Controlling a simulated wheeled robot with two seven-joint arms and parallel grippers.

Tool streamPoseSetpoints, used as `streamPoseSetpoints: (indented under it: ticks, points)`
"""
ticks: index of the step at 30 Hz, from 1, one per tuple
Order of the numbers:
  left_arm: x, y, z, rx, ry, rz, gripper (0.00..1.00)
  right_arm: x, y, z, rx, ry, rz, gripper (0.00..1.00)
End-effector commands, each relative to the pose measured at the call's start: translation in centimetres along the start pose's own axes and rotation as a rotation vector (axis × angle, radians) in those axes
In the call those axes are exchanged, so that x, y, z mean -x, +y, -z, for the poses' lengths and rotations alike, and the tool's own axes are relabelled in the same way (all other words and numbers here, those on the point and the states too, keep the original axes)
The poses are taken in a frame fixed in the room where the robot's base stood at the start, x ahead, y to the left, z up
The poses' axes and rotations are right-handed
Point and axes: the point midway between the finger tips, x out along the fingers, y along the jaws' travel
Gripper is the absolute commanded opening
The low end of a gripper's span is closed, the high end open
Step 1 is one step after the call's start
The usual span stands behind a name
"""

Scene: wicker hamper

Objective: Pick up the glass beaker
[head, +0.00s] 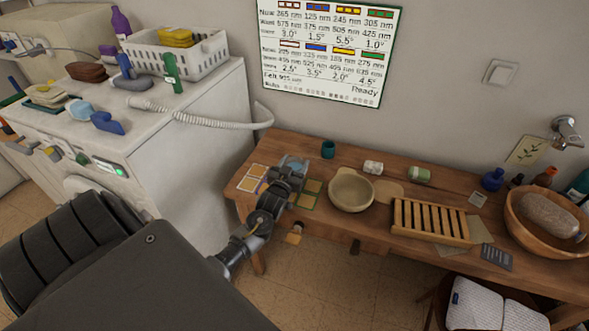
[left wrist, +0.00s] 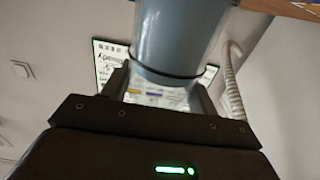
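The glass beaker (head: 293,162) shows in the head view as a bluish, see-through shape at the left part of the wooden table, partly hidden by my left gripper (head: 287,178). In the left wrist view the beaker (left wrist: 180,35) is a large grey-blue cylinder with a dark band near its lower end in the picture. It is at the tips of my left gripper (left wrist: 163,85), whose fingers are apart on either side of it. I cannot tell whether they touch it. My right gripper is in neither view.
Square coasters (head: 311,187) lie around the gripper. A teal cup (head: 328,149) stands behind, and a beige bowl (head: 351,190) stands to the right. Farther right are a slatted wooden rack (head: 430,220) and a wooden basin (head: 515,222). A white washing machine (head: 185,165) stands left of the table.

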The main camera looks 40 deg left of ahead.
Motion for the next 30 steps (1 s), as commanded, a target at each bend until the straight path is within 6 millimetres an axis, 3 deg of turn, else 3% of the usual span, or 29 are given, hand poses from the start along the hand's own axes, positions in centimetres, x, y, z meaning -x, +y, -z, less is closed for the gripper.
streamPoseSetpoints:
  ticks: [1,8,20,24,30]
  points:
    - [0.0,0.0,0.0,0.0,0.0,0.0,0.48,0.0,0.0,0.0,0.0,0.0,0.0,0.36]
    - [0.0,0.0,0.0,0.0,0.0,0.0,0.18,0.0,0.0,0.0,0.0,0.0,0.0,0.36]
    - [0.0,0.0,0.9,0.001,0.004,0.0,0.18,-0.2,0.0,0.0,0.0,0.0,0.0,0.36]
    - [0.0,0.0,3.1,0.002,0.007,-0.001,0.18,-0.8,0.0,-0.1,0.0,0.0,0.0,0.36]
    - [3.7,0.9,7.6,0.002,0.006,-0.001,0.18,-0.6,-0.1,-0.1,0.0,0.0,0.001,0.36]
